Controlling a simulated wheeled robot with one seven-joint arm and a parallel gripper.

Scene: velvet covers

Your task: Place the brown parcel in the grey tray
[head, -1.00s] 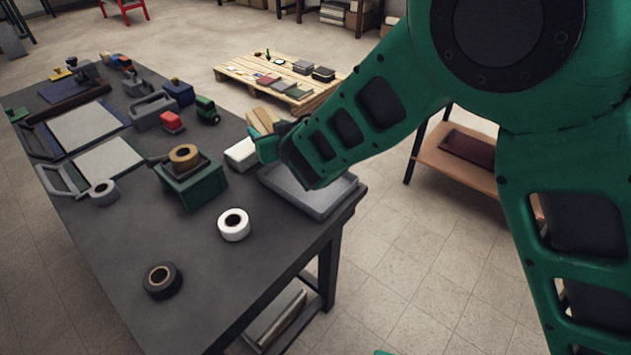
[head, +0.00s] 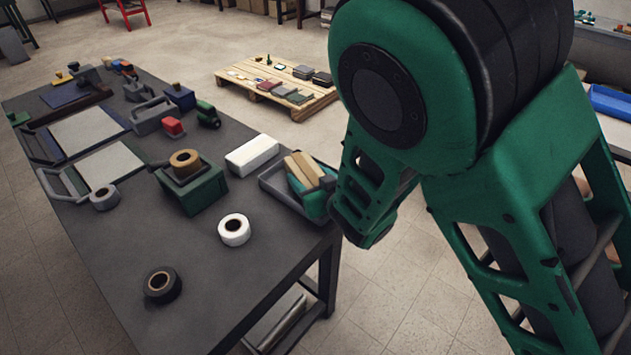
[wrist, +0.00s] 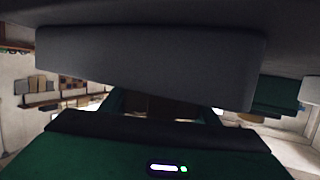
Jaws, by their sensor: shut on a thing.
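The brown parcel (head: 305,168) is a light tan block with a darker band along it, in the head view at the right end of the dark table. My gripper (head: 312,186) is shut on it, with the green gripper body below and right of it. The grey tray (head: 273,184) lies under and around them. Its left wall and front edge show, while my gripper and arm hide its right side. I cannot tell whether the parcel touches the tray floor. In the wrist view a dark grey slab fills the middle, and I cannot make out the parcel there.
A white box (head: 252,154) stands just left of the tray. A green box with a tan tape roll (head: 185,160), a white tape roll (head: 234,230) and a black roll (head: 162,285) stand farther left. A wooden pallet (head: 285,92) with several items lies on the floor behind.

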